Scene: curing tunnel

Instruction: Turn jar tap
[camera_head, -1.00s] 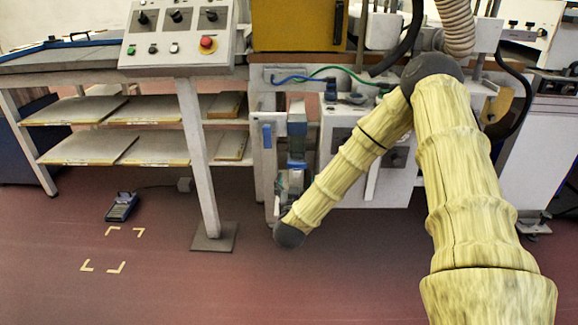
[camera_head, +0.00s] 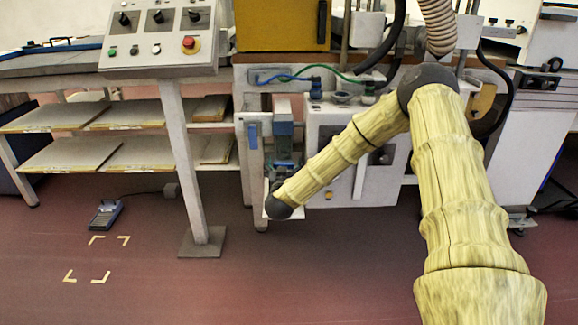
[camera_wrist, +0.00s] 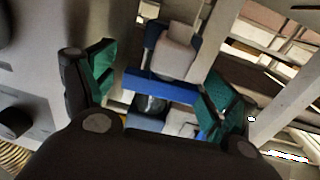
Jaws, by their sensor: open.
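A blue bar-shaped handle (camera_wrist: 160,86), which looks like the tap lever, crosses the space between the finger pads in the wrist view. Below it is a piece that looks like clear glass (camera_wrist: 150,104), probably the jar, partly hidden by my wrist. A pale grey block (camera_wrist: 177,52) with blue behind it lies beyond the handle. My gripper (camera_wrist: 161,80) is open, its green pads on either side of the handle; I see no clear contact.
A control panel (camera_head: 160,35) on a post (camera_head: 192,170) stands left of the work spot. Shelves with flat boards (camera_head: 75,155) are behind it. A white machine cabinet (camera_head: 345,180) is behind my arm.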

